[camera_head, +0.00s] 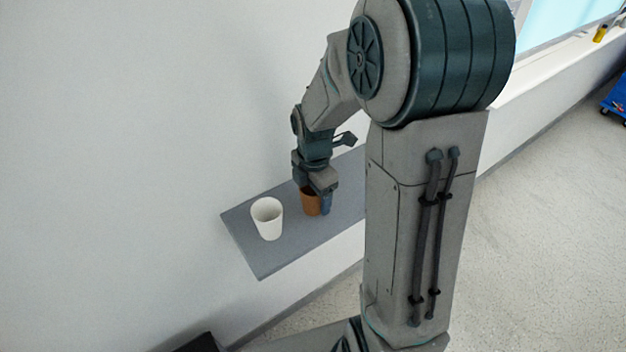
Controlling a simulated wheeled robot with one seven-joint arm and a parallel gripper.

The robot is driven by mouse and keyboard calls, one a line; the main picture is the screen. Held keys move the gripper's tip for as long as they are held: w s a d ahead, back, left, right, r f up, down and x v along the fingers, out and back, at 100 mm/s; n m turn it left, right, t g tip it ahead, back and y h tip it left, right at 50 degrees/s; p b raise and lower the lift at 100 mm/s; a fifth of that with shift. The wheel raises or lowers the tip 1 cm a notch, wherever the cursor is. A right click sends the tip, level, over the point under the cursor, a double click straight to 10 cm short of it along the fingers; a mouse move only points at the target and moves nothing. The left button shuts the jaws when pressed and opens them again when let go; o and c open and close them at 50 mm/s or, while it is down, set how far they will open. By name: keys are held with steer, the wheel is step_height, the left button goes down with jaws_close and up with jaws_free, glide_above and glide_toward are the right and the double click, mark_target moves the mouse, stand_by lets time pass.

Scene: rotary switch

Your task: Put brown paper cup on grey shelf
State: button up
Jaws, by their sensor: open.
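The brown paper cup (311,203) stands upright on the grey shelf (262,262), or very close to its surface; I cannot tell whether it touches. My gripper (316,198) points down at the cup from above, with its fingers around the cup's upper part. One finger shows at the cup's right side. The gripper is open. The cup's rim is mostly hidden behind the gripper. The right part of the shelf is hidden behind my arm.
A white cup (267,218) stands upright on the shelf, left of the brown cup with a small gap. The shelf is fixed along a white wall (130,130). The shelf's front left corner is bare. A blue cart (616,98) stands far right on the floor.

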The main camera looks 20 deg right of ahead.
step_height(320, 180, up, 11)
steer(key=b, duration=0.1)
steer(key=s+r+m+t, duration=0.3)
steer(key=s+m, duration=1.1)
steer(key=m, duration=0.7)
steer(key=shift+s+a+m+t, duration=0.15)
steer(key=shift+s+m+t, duration=0.15)
steer(key=shift+t, duration=0.1)
